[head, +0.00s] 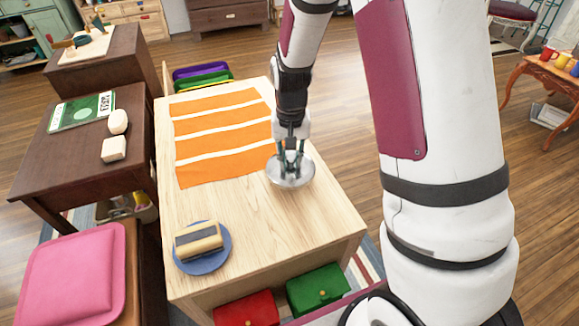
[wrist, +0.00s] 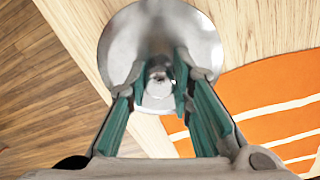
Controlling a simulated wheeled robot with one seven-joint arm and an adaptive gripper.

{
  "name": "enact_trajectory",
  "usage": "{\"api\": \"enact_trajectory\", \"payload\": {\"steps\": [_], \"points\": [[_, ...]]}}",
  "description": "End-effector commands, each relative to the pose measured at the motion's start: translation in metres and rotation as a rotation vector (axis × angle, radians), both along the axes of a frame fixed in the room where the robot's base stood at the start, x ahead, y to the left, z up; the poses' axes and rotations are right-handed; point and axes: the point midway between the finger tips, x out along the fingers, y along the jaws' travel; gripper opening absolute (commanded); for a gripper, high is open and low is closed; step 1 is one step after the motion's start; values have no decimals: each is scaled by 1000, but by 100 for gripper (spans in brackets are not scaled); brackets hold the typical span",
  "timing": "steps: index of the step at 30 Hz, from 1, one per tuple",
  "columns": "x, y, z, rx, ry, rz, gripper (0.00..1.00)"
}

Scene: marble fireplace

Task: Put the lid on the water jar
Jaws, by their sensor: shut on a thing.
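A round, shiny silver lid (head: 281,180) is at the right part of the light wooden table, close to its right edge. In the wrist view the lid (wrist: 120,45) shows as a disc with a small knob (wrist: 159,82) in its middle. My gripper (head: 291,154) points down at the lid; in the wrist view its green fingers (wrist: 158,78) are closed on the knob from both sides. I cannot tell whether the lid touches what is under it. I cannot make out a water jar in either view.
The light wooden table (head: 255,218) holds an orange striped cloth (head: 222,135) and a blue plate (head: 221,262) with a tan and dark block (head: 198,241). Its front right is bare. Red (head: 247,309) and green boxes (head: 318,288) sit below. A dark side table (head: 75,155) stands left.

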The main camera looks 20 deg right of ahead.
Motion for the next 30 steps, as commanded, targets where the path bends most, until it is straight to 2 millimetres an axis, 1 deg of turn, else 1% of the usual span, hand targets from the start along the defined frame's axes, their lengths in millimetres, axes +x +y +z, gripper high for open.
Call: {"api": "enact_trajectory", "payload": {"steps": [4, 9, 11, 19, 23, 24, 26, 30], "points": [[11, -2, -2, 0, 0, 0, 0], [8, -1, -31, 0, 3, 0, 0], [9, -1, -36, 0, 1, 0, 0], [9, -1, -36, 1, -1, 1, 0], [8, -2, -40, 0, 0, 1, 0], [8, -1, -39, 0, 0, 1, 28], [8, -2, -39, 0, 0, 0, 41], [8, -1, -39, 0, 0, 1, 41]]}}
